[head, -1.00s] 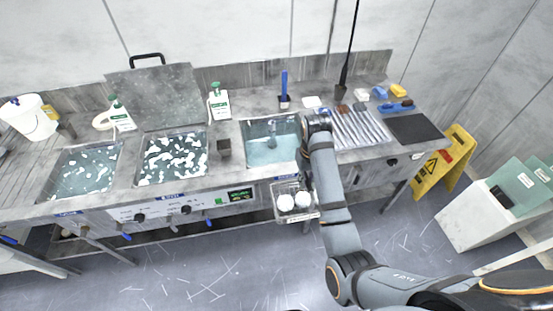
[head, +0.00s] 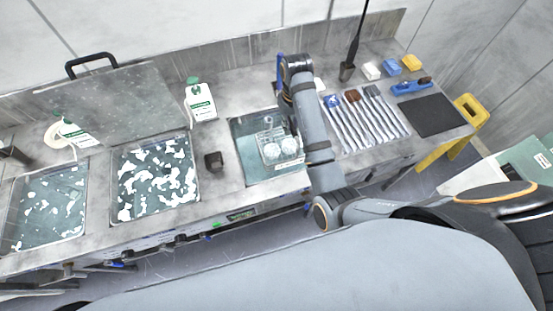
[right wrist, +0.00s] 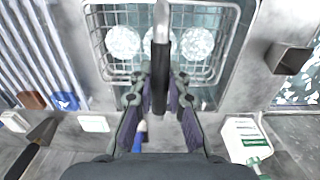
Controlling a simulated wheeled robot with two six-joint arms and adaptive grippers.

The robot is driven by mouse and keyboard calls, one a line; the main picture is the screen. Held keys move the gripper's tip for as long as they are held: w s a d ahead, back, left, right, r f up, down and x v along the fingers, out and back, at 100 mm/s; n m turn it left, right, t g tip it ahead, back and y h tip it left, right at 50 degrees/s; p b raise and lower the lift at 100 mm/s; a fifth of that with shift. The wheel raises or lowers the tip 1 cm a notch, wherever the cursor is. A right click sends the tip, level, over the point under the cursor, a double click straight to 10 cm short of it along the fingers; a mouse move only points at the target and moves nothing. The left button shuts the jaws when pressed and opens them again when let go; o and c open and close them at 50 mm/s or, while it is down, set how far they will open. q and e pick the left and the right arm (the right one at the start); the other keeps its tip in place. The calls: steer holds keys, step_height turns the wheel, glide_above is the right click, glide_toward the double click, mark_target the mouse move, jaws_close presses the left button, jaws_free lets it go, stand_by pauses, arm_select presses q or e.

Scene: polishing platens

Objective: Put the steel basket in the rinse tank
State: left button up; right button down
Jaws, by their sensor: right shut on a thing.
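The steel basket (head: 281,163) is a wire basket holding white round pieces. In the head view it is within the outline of the rinse tank (head: 247,165), toward its right side. I cannot tell how far it is above or into the water. My right gripper (head: 284,104), partly hidden by its own arm, is over the basket. In the right wrist view, the fingers of the right gripper (right wrist: 159,98) are closed on the upright handle of the basket (right wrist: 97,52), which hangs roughly level. The left gripper is not in view.
Two other tanks (head: 155,178) with white floating patches lie to the left. A small dark block (head: 213,162) stands left of the rinse tank. A soap bottle (head: 201,101) stands behind. Several tools (head: 362,120) and a dark mat (head: 433,115) lie to the right.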

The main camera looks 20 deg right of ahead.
mark_target(289, 144)
steer(key=shift+w, duration=0.4)
steer(key=shift+f, duration=0.3)
step_height(289, 144, down, 13)
steer(key=shift+s+r, duration=0.15)
step_height(289, 144, down, 4)
steer(key=shift+f, duration=0.25)
steer(key=c, duration=1.3)
jaws_free()
steer(key=shift+s+f, duration=0.1)
steer(key=shift+f, duration=0.05)
